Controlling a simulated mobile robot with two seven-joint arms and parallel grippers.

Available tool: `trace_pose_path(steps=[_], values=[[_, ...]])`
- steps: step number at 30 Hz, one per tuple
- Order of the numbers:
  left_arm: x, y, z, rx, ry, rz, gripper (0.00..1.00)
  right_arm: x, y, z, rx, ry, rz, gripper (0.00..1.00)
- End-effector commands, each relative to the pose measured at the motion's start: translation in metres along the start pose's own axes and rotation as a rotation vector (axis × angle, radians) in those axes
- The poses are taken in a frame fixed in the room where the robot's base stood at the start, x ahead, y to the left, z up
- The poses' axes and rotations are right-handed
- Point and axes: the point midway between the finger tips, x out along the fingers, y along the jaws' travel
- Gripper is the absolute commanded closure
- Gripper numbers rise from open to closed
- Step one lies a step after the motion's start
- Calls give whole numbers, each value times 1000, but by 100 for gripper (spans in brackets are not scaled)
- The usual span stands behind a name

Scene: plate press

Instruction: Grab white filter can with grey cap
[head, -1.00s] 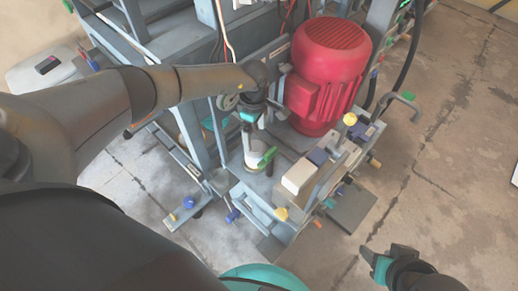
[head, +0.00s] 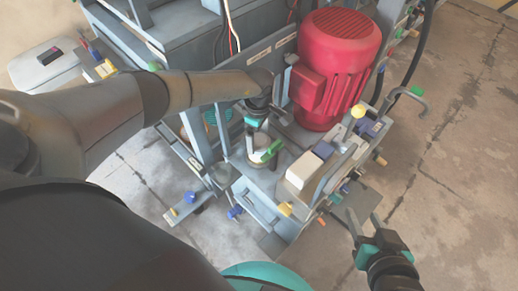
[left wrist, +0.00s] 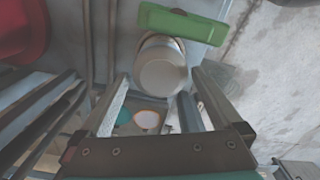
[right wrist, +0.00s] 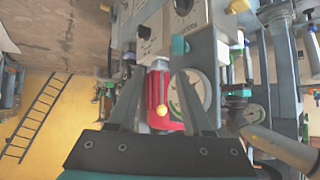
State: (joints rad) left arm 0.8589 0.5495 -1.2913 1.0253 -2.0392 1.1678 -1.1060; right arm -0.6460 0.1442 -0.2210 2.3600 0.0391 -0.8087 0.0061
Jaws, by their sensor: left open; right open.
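In the left wrist view the pale can (left wrist: 162,72) lies just ahead of and between the fingertips; a separate grey cap is hard to make out. My left gripper (head: 258,148) is open, pointing down over the can, with no grip on it. In the left wrist view its fingers (left wrist: 160,82) lie either side of the can's near end. My right gripper (head: 364,217) is open and empty, low at the right of the machine.
A large red motor (head: 338,65) stands behind. A block with yellow and blue knobs (head: 304,172) is to the right. Floor (head: 450,190) at right is clear.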

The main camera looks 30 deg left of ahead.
Motion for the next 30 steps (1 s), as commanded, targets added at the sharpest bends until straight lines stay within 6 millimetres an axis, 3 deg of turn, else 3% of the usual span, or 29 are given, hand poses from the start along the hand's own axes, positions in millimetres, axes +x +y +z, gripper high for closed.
trace_pose_path(steps=[9,22,30], values=[[17,0,0,-2,0,0,0,7,-16,-9,14,156,-44,50],[20,0,0,-1,0,-1,0,7,-20,-13,20,202,-55,50],[20,0,0,-1,0,0,30,7,-20,-13,19,201,-54,50]])
